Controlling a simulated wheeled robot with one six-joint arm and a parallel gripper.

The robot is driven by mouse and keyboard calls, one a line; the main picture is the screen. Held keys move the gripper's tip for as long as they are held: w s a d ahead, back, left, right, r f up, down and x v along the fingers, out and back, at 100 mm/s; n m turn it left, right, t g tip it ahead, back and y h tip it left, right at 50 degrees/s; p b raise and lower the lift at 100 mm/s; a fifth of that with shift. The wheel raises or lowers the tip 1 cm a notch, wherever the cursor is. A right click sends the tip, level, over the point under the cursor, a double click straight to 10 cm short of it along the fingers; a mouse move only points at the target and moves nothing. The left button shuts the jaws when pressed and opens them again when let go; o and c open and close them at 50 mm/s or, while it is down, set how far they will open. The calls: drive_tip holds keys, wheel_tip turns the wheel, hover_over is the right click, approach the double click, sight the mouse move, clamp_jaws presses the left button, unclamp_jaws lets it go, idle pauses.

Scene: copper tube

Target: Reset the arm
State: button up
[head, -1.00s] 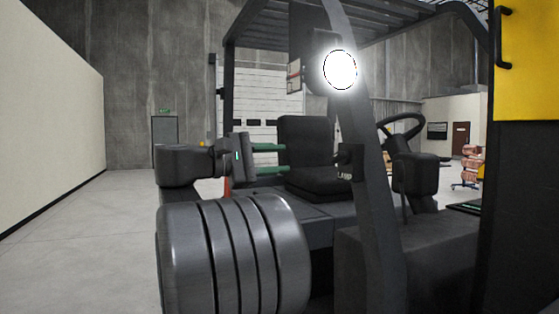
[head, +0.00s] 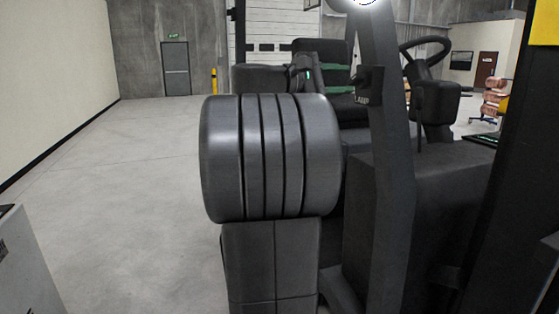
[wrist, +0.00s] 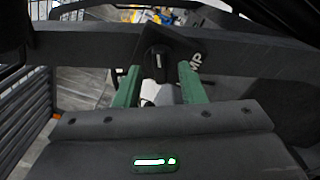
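My gripper (head: 338,79) has two green fingers and reaches rightward in the head view, just left of the dark pillar of a forklift. It also shows in the wrist view (wrist: 160,86), with the fingers spread apart and nothing seen held between them. A dark knob switch (wrist: 157,63) sits on a dark beam beyond the fingertips, beside lettering partly hidden by a finger. In the head view the switch (head: 369,85) is on the pillar, with a LAMP label under it. A lit round lamp (head: 364,2) is cut off by the top edge.
Open grey floor (head: 140,170) lies left, with a yellow post (head: 214,80) and a door (head: 176,68) beyond. Copper-coloured rolls (head: 494,95) show at far right.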

drive_tip(key=shift+x, duration=1)
drive_tip(key=shift+a, duration=0.15)
